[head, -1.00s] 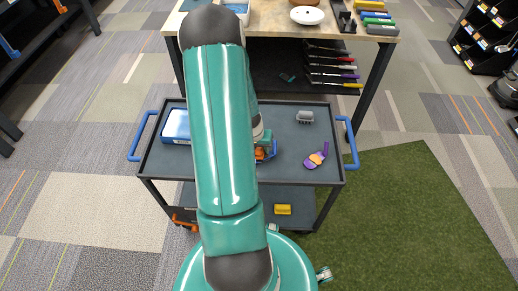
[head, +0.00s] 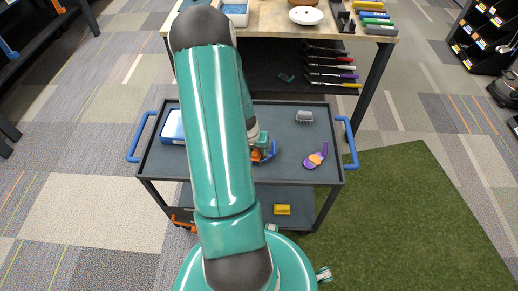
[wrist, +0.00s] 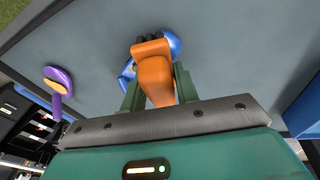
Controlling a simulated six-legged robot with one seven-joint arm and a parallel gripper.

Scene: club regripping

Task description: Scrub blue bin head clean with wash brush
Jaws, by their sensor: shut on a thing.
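My gripper (wrist: 157,84) is shut on an orange tool with a dark end, which looks like the wash brush (wrist: 153,72). The blue club head (wrist: 174,44) lies on the cart top just beyond it, partly hidden behind the brush. The brush's dark end overlaps the blue head in the wrist view; I cannot tell whether they touch. In the head view, the blue head (head: 270,154) and the orange brush (head: 256,155) show beside my arm, near the middle of the cart, with my gripper (head: 261,145) above them.
A yellow block (head: 282,210) sits on the lower shelf. A workbench (head: 270,22) stands behind.

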